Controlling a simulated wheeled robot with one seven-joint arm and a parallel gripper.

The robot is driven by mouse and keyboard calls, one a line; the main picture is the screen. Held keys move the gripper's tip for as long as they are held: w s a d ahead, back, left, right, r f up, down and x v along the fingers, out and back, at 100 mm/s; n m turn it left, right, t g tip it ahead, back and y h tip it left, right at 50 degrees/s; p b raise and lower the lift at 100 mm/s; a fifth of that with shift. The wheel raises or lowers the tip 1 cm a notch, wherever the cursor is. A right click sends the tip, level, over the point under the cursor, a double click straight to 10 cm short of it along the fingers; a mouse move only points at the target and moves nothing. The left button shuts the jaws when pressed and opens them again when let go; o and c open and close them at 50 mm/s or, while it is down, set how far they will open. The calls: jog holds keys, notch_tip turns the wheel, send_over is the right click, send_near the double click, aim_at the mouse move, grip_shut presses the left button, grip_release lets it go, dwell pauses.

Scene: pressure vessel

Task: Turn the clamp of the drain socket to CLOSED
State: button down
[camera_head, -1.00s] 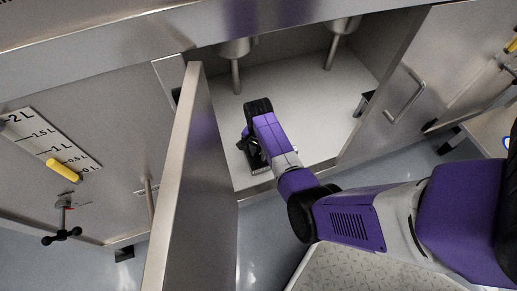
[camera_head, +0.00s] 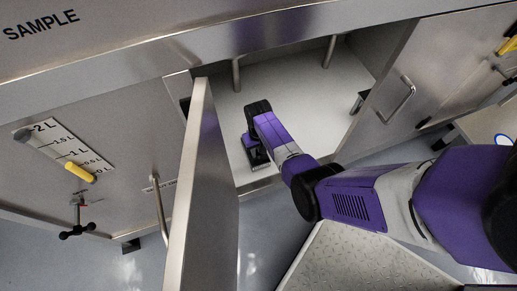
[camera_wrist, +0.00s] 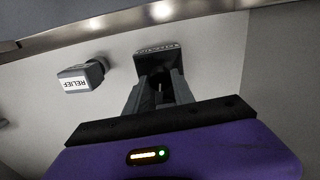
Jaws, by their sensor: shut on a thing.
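My gripper (camera_wrist: 160,92) is inside the open cabinet, shut on a dark labelled block (camera_wrist: 157,53). The small lettering on its label is too unclear to read for certain. In the head view my gripper (camera_head: 257,152) is low over the light cabinet floor, partly hidden by my own wrist. A drain socket or its clamp cannot be told for certain in either view. No CLOSED marking is readable.
A grey block marked RELIEF (camera_wrist: 82,77) is left of my gripper. Two pipes (camera_head: 236,75) (camera_head: 330,50) hang at the cabinet's back. An open door (camera_head: 195,185) stands left of my arm; another door with a handle (camera_head: 398,98) is at right.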

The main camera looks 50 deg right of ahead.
jog(key=shift+d+n, duration=0.1)
jog(key=shift+n, duration=1)
jog(key=c, duration=1.1)
grip_release()
jog(key=shift+o, duration=0.2)
jog(key=shift+r+p, duration=1.95)
jog(key=shift+r, duration=2)
